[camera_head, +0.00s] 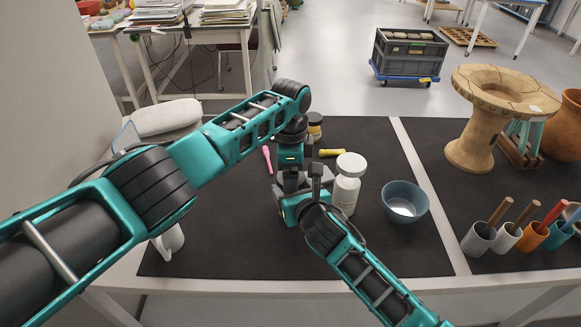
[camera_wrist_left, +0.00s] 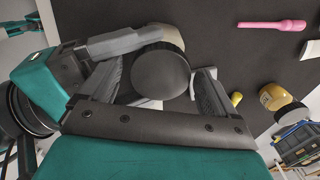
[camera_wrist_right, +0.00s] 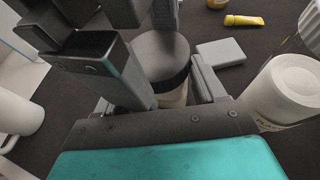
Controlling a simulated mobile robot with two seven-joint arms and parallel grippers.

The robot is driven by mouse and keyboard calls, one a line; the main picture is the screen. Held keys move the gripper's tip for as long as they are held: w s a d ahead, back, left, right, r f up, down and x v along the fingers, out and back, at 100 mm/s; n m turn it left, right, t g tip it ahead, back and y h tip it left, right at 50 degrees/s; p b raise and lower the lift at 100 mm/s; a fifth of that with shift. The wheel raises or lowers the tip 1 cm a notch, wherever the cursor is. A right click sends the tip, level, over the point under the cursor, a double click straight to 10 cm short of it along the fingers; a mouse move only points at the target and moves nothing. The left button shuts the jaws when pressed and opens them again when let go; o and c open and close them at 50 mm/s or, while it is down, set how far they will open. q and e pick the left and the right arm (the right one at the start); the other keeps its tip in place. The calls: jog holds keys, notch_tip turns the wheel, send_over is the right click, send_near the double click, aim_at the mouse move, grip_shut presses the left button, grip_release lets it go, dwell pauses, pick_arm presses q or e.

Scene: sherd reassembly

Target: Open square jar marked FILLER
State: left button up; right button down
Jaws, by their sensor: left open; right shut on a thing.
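A jar with a dark round lid and a pale cream body shows in the left wrist view (camera_wrist_left: 160,74) and the right wrist view (camera_wrist_right: 163,55). No FILLER marking is readable on it, and the body's shape is mostly hidden. My right gripper (camera_wrist_right: 172,88) is shut on the jar's body. My left gripper (camera_wrist_left: 157,82) is open, with its fingers on either side of the lid and a gap at the right finger. In the head view the left gripper (camera_head: 292,160) is above the right gripper (camera_head: 296,195), and together they hide the jar.
A white lidded bottle (camera_head: 346,186) stands close right of my grippers, with a blue bowl (camera_head: 404,203) beyond it. The front of the black mat is clear.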

pick_arm(q)
jog(key=shift+c, duration=0.3)
pick_arm(e)
jog(key=shift+s+d+f, duration=0.1)
jog(key=shift+d+f, duration=0.1)
jog(key=shift+f, duration=0.1)
pick_arm(q)
jog(key=c, duration=1)
jog(key=n, duration=0.3)
jog(key=shift+d+n, duration=0.1)
jog(key=shift+n, duration=0.3)
jog(key=n, duration=0.2)
jog(key=shift+n, duration=0.3)
jog(key=shift+c, duration=0.3)
jog(key=o, duration=1.2)
jog(key=shift+c, duration=0.2)
